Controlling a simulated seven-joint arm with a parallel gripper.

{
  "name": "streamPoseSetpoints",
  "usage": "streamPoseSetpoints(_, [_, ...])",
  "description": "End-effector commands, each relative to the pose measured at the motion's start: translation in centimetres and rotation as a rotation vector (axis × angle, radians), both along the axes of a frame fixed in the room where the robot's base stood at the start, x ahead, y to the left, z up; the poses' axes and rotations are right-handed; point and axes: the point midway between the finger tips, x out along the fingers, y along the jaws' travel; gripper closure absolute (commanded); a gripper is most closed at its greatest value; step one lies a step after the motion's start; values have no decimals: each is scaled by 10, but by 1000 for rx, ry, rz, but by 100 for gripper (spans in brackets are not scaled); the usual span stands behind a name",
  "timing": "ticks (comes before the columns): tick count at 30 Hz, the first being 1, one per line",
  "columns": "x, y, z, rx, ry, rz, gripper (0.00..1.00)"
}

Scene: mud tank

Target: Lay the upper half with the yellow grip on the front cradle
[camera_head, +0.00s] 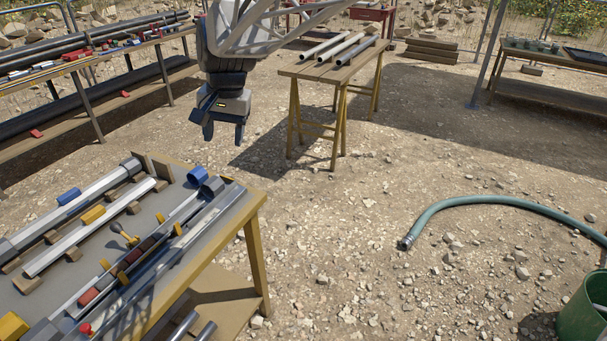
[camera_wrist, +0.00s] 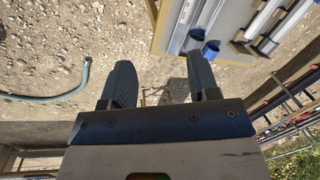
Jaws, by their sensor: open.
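The half with the yellow grip (camera_head: 93,215) is a long pale channel lying on wooden blocks on the bench at lower left. Behind it lies a similar half with a blue grip (camera_head: 68,196). Nearer the front edge, a long cradle (camera_head: 134,256) with upright yellow pegs holds an open channel with reddish and dark pieces. I cannot tell for sure whether this is the front cradle. My gripper (camera_head: 225,130) is open and empty, in the air beyond the bench's far right corner. In the wrist view its fingers (camera_wrist: 160,70) are apart with ground between them.
The bench (camera_head: 240,215) also bears a brass-coloured knob (camera_head: 124,234), a blue ring (camera_head: 197,175) and a yellow block (camera_head: 12,326). A trestle table (camera_head: 300,70) with pipes stands behind my gripper. A green hose (camera_head: 480,200) lies on open ground at right.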

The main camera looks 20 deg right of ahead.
Motion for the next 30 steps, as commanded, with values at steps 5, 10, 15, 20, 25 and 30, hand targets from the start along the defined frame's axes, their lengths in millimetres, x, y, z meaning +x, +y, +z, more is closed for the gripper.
streamPoseSetpoints(5, [-45,-36,1,-27,-42,44,45])
streamPoseSetpoints(10, [-87,-65,-2,-55,-77,91,45])
streamPoseSetpoints(15, [-129,-90,-9,-87,-111,138,45])
streamPoseSetpoints(20, [-170,-112,-20,-119,-139,182,45])
streamPoseSetpoints(25, [-212,-131,-34,-156,-167,230,45])
streamPoseSetpoints(30, [-246,-144,-48,-187,-187,269,45])
